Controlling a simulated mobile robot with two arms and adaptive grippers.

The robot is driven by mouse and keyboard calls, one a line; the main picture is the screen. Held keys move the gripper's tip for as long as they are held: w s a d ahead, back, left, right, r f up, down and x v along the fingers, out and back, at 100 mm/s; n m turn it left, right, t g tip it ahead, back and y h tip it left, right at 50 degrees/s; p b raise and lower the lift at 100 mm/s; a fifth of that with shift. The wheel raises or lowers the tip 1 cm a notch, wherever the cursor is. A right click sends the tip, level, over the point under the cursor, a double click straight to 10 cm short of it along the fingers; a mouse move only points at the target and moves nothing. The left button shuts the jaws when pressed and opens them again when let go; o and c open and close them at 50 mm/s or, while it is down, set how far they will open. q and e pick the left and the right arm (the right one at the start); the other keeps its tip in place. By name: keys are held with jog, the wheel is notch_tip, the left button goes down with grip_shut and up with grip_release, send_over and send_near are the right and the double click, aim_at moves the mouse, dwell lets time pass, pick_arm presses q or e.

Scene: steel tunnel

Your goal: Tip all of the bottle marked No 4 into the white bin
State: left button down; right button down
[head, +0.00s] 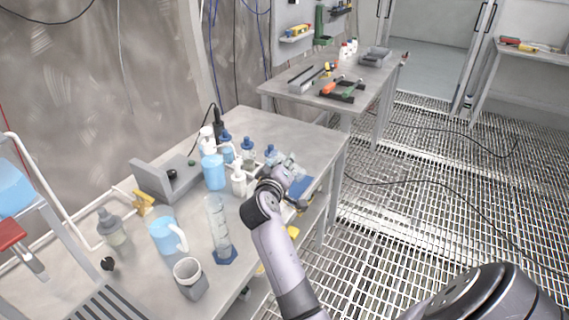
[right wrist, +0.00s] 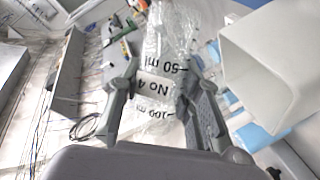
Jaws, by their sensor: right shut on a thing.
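My right gripper (right wrist: 155,95) is shut on the clear bottle marked No 4 (right wrist: 153,84), with one finger on each side of its label. The bottle also carries 50 ml and 100 ml marks; its far end blurs into the background. In the head view my right gripper (head: 281,176) is over the right edge of the near bench, with the clear bottle (head: 291,162) just beyond it. A white open bin (right wrist: 262,65) is close on the right in the right wrist view, apart from the bottle. I cannot see into it fully. My left gripper is not in view.
The near bench holds a blue-filled jug (head: 163,237), a tall measuring cylinder (head: 219,228), a grey cup (head: 190,279), a blue pump bottle (head: 213,170) and several small bottles near my right gripper. A second bench (head: 310,97) with tools stands behind.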

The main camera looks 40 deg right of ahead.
jog(key=shift+a+r+m+y+p, duration=0.15)
jog(key=shift+r+m+y+p, duration=0.25)
jog(key=shift+r+m, duration=0.6)
jog(key=shift+f+m, duration=0.3)
jog(key=shift+f, duration=0.05)
